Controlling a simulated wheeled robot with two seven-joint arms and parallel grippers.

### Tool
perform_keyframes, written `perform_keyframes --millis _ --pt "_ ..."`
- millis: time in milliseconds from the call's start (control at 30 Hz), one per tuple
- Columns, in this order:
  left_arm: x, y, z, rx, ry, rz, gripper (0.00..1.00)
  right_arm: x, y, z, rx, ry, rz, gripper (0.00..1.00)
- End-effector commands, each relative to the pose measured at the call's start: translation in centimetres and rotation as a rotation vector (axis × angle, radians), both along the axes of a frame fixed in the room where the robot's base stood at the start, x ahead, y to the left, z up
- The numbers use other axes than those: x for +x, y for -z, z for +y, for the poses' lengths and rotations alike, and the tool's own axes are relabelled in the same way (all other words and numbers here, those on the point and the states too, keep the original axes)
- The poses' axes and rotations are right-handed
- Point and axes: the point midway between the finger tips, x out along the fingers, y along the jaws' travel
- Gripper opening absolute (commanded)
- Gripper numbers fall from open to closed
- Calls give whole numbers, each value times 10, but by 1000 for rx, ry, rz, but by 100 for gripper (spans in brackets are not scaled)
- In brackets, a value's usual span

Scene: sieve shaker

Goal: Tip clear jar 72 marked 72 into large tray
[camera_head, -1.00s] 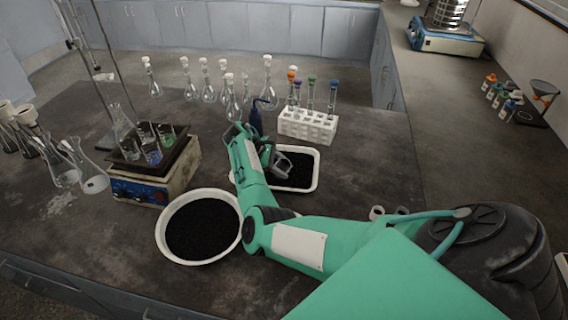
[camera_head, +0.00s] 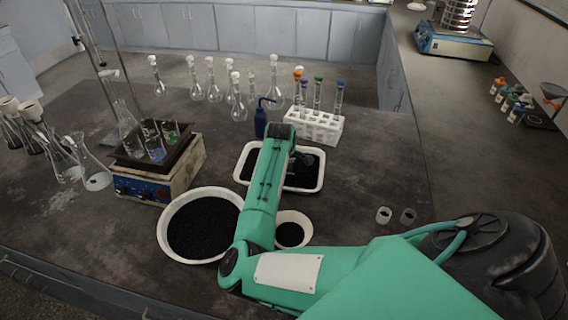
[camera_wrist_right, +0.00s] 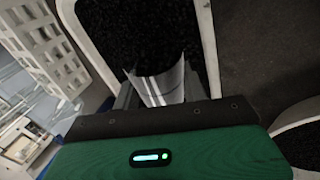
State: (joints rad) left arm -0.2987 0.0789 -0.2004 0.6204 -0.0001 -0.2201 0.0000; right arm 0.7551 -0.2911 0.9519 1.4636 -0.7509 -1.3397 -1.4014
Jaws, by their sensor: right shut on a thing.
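The tray (camera_head: 321,176) is a white rectangular one holding black granules, behind the round bowls. My right arm reaches over it from the front. The right gripper (camera_wrist_right: 155,92) is shut on a clear jar (camera_wrist_right: 160,84), seen between its fingers in the right wrist view, over the dark granules. The tray's white rim (camera_wrist_right: 209,50) shows beside the jar there. In the head view my own arm hides most of the gripper, and the jar shows faintly at most. I cannot read any mark on it or tell its contents. My left gripper is not in view.
A large white round bowl (camera_head: 166,246) and a smaller one (camera_head: 304,222), both with black granules, stand in front. Two small jars (camera_head: 384,215) stand to the right. A white tube rack (camera_head: 318,129) and blue bottle (camera_head: 261,122) are behind. A hotplate (camera_head: 150,188) stands left.

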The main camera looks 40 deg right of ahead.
Motion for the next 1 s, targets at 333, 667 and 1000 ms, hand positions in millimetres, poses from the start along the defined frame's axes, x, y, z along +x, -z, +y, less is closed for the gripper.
perform_keyframes --millis 333,667,1000 --pt "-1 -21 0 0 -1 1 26 -6 2 -3 108 3 -247 17" --pt "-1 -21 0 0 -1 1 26 -12 -2 -5 202 1 -463 17" --pt "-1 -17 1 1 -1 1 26 -14 -8 -7 248 0 -569 17"
